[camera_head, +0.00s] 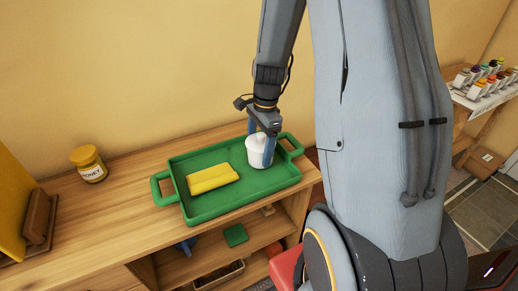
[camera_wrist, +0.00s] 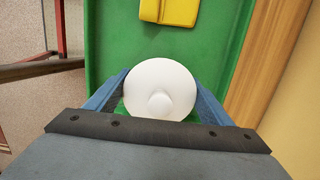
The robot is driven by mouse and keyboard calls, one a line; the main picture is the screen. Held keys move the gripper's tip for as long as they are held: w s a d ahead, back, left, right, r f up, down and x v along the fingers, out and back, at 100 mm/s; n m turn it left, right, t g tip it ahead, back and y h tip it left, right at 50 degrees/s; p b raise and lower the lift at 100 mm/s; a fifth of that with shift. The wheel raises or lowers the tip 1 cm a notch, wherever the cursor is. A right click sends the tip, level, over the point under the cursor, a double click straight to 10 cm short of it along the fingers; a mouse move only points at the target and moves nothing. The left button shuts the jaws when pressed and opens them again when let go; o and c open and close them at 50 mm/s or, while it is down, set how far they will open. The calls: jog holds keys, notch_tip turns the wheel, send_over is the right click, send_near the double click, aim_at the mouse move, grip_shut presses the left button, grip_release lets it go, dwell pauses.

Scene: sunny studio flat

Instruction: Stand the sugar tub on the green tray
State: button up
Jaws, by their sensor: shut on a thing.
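The sugar tub (camera_head: 257,150) is white with a knobbed lid and is upright at the right part of the green tray (camera_head: 206,212). My gripper (camera_head: 263,148) is above it with blue fingers shut on its sides. In the wrist view the tub's round lid (camera_wrist: 160,88) sits between the two fingers (camera_wrist: 160,95), with the green tray (camera_wrist: 112,40) beneath. The tub appears at or very near the tray floor; I cannot tell whether its base touches.
A folded yellow cloth (camera_head: 212,178) lies on the tray, left of the tub. A honey jar (camera_head: 89,164) stands on the wooden sideboard (camera_head: 110,215) to the left. A wooden holder (camera_head: 40,217) is at the far left. The wall (camera_head: 130,80) is close behind.

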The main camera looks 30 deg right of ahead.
aim_at(261, 134)
jog(key=shift+f, duration=0.45)
jog(key=shift+f, duration=0.15)
jog(key=o, duration=1.3)
jog(key=r, duration=0.3)
jog(key=d+r+b, duration=0.1)
jog(key=r, duration=0.3)
jog(key=r+b, duration=0.1)
jog(key=r, duration=0.3)
jog(key=shift+d, duration=0.15)
jog(key=shift+r, duration=0.5)
jog(key=s+a+f+n, duration=0.1)
jog(key=s+a+n, duration=0.2)
jog(key=n, duration=0.3)
jog(key=s+a+f+n+h, duration=0.1)
jog(key=s+a+f+n, duration=0.1)
jog(key=s+a+n, duration=0.2)
jog(key=s+a+f+n+t, duration=0.1)
jog(key=s+a+n, duration=0.3)
jog(key=n, duration=0.4)
jog(key=shift+s+a+f, duration=0.15)
jog(key=shift+s+f, duration=0.1)
jog(key=shift+s, duration=0.35)
